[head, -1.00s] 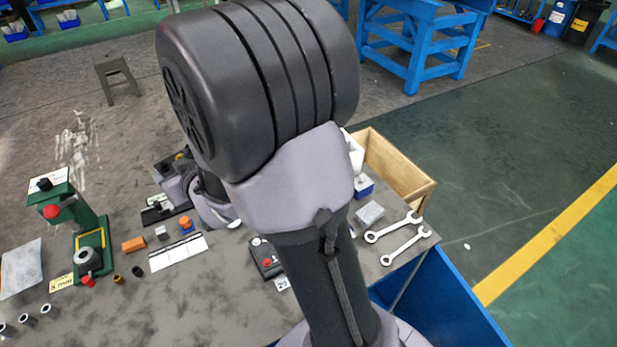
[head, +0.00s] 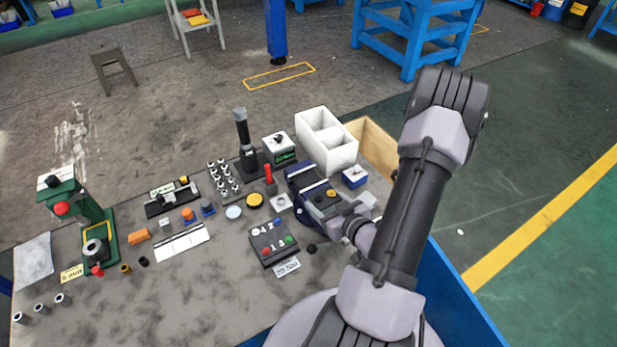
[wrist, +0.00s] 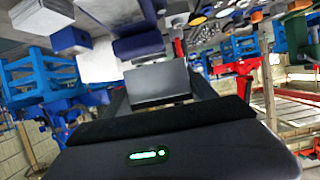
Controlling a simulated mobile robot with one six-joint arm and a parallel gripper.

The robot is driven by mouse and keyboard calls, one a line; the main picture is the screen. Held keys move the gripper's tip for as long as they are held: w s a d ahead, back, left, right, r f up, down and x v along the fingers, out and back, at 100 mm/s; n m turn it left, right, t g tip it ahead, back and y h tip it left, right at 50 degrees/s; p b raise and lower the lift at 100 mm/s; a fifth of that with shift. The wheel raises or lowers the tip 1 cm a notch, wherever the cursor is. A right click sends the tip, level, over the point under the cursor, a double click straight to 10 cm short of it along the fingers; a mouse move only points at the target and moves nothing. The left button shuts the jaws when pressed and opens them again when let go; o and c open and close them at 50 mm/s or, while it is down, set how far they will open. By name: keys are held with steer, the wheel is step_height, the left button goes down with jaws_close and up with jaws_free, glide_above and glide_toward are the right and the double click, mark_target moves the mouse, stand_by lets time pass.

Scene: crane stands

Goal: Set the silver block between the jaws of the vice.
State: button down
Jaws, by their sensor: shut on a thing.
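The dark blue vice (head: 298,172) stands on the bench in the head view, right of the middle and left of the white box. My gripper (head: 318,192) is at the vice, over its near side, and covers part of it. In the wrist view the silver block (wrist: 158,82) is held between my gripper's fingers, its flat grey face showing. A dark blue part, apparently of the vice (wrist: 138,46), lies just beyond the block. The block is hard to make out in the head view. I cannot tell whether it sits between the jaws or above them.
A white divided box (head: 327,140) and a wooden crate (head: 375,148) stand behind the vice. A small blue-and-white block (head: 354,177) is right of it. A numbered button box (head: 273,240) lies in front.

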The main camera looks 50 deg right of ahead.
steer(key=b, duration=0.2)
glide_toward(303, 171)
steer(key=w, duration=0.1)
steer(key=w+d, duration=0.1)
steer(key=w, duration=0.1)
steer(key=w+r, duration=0.1)
steer(key=w, duration=0.1)
steer(key=shift+w+d+r, duration=0.1)
steer(key=shift+w+d, duration=0.15)
steer(key=shift+d, duration=0.1)
steer(key=shift+w+d+b, duration=0.15)
steer(key=shift+w+b, duration=0.05)
steer(key=shift+b, duration=0.1)
step_height(303, 171, down, 3)
steer(key=shift+s+f+b, duration=0.1)
steer(key=shift+f+b, duration=0.05)
steer(key=shift+b, duration=0.6)
steer(key=shift+s+f, duration=0.1)
steer(key=shift+f, duration=0.05)
steer(key=c, duration=0.6)
jaws_free()
steer(key=o, duration=0.3)
